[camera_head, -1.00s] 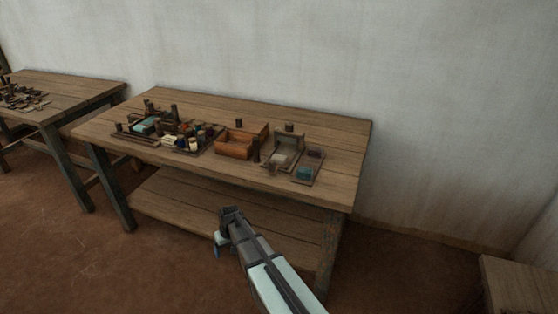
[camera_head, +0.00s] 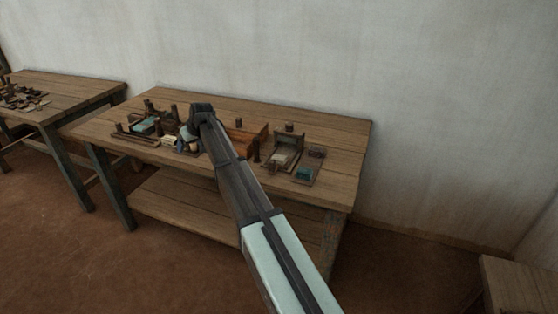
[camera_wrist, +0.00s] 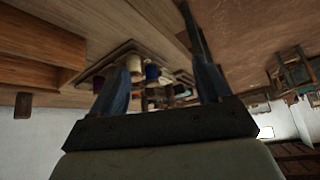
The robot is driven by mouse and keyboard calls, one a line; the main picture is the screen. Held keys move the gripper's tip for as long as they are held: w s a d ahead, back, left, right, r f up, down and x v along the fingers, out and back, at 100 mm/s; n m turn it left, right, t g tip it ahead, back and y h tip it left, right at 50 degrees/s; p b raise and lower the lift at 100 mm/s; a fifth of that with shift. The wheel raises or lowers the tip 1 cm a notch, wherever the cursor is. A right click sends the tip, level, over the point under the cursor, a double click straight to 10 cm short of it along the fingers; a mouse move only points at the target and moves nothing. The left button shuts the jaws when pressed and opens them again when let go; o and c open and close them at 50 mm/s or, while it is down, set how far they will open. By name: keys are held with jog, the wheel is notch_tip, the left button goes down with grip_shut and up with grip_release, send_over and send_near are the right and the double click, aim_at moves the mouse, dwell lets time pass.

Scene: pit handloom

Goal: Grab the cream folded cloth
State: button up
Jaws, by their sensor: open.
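A small cream piece (camera_head: 169,141), which looks like the cream folded cloth, lies at the front of the left tray area on the workbench in the head view. It is too small there to make out folds. My gripper (camera_head: 183,144) is just right of it, pointing down above the tray. In the wrist view my gripper (camera_wrist: 158,78) is open, with its two blue-grey fingers apart and nothing held. Several spools, one of them cream (camera_wrist: 134,64), show beyond and between the fingers. I cannot pick out the cloth surely in the wrist view.
A orange-brown wooden box (camera_head: 247,138) stands right of my gripper, partly behind my arm. A small tray with a pale piece (camera_head: 283,157) and a tray with a teal piece (camera_head: 306,173) lie farther right. The bench's right end (camera_head: 345,150) is clear.

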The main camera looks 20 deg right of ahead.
jog(key=w+d+r+n, duration=0.1)
jog(key=d+r, duration=0.3)
jog(key=d, duration=0.1)
jog(key=r+n+g+h, duration=0.2)
jog(key=n+g+h, duration=0.15)
jog(key=g, duration=0.25)
send_over(275, 156)
jog(key=shift+n+y, duration=0.25)
jog(key=shift+n, duration=0.1)
notch_tip(275, 156, down, 14)
jog(key=shift+s+r, duration=0.1)
jog(key=shift+c, duration=0.2)
